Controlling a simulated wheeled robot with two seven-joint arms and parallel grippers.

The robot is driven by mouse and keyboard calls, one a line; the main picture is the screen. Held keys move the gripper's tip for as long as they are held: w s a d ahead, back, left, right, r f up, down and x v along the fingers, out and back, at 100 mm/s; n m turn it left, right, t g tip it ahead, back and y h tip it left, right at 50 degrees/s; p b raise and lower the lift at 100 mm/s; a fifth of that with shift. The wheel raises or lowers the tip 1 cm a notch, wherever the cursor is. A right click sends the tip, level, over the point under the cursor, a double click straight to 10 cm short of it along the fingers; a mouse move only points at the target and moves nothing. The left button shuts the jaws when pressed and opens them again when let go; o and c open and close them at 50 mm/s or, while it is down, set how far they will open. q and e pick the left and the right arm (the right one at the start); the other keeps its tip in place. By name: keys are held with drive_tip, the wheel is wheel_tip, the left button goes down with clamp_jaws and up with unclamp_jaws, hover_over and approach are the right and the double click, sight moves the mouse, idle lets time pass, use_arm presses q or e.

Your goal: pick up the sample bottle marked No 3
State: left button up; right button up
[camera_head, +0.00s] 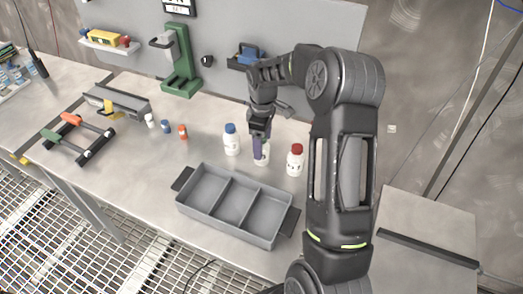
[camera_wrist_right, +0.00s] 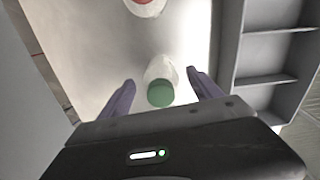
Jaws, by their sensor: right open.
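Three white bottles stand upright in a row on the bench behind the tray: a blue-capped bottle (camera_head: 231,142), a green-capped bottle (camera_head: 262,158) and a red-capped bottle (camera_head: 295,163). Their label numbers are too small to read, so I cannot tell which is No 3. My right gripper (camera_head: 259,146) is open and reaches down at the middle bottle. In the right wrist view, the green-capped bottle (camera_wrist_right: 159,90) sits between the two spread purple fingers, with gaps on both sides. The red-capped bottle (camera_wrist_right: 146,5) shows at the top edge there. My left gripper is not in view.
A grey three-compartment tray (camera_head: 222,225), empty, lies in front of the bottles. Several small items, including an orange vial (camera_head: 183,132), stand to the left. A green stand (camera_head: 180,65) is at the back by the wall panel. The bench between is clear.

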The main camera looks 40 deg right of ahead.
wheel_tip(320, 180, down, 5)
drive_tip(key=b, duration=0.3)
drive_tip(key=shift+f, duration=0.1)
drive_tip(key=shift+c, duration=0.4)
clamp_jaws()
idle(0.6)
